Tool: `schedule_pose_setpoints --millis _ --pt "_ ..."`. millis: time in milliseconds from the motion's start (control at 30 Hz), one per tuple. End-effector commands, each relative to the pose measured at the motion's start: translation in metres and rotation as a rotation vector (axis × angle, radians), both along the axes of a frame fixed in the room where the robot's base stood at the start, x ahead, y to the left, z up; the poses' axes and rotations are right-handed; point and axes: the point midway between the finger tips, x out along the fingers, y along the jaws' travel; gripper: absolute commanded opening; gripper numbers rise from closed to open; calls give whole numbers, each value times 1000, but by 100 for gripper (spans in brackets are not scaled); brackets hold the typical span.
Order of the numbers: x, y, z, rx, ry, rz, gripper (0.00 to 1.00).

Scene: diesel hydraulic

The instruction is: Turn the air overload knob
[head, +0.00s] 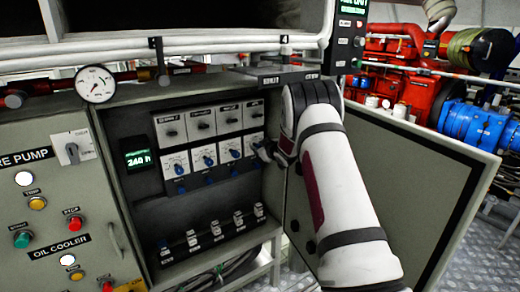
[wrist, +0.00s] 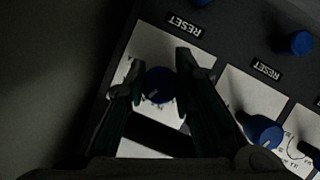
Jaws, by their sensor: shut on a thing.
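In the wrist view, a round blue knob (wrist: 157,84) with a pale pointer line sits on a white dial plate between my fingers. My gripper (wrist: 158,72) is shut on this knob, with one finger on each side. In the head view, my gripper (head: 264,151) reaches into the open cabinet at the rightmost white dial plate (head: 253,141) of the middle row and hides most of its knob. I cannot read an air overload label in either view.
Other blue knobs (head: 209,161) sit to the left in the same row, and a neighbouring one (wrist: 262,131) is close in the wrist view. Several switches (head: 215,226) line the cabinet's lower part. The open cabinet door (head: 420,200) stands right of my arm. A green display (head: 138,159) is at left.

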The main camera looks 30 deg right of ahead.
Motion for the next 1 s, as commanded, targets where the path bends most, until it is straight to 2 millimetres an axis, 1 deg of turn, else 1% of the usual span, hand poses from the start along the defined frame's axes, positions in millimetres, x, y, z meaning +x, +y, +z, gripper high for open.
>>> schedule_pose_setpoints --millis 100,133,167,200,233,533,667,767,1000 --pt "0 0 -2 0 3 0 0" --pt "0 0 -2 0 3 0 26" --pt "0 0 -2 0 3 0 32" --pt "0 0 -2 0 3 0 41" --pt "0 0 -2 0 3 0 44" --pt "-1 0 0 -1 1 0 44" --pt "-8 1 3 0 1 0 44" --pt "-20 2 8 0 1 -1 44" --pt "-65 8 24 0 2 -3 44"
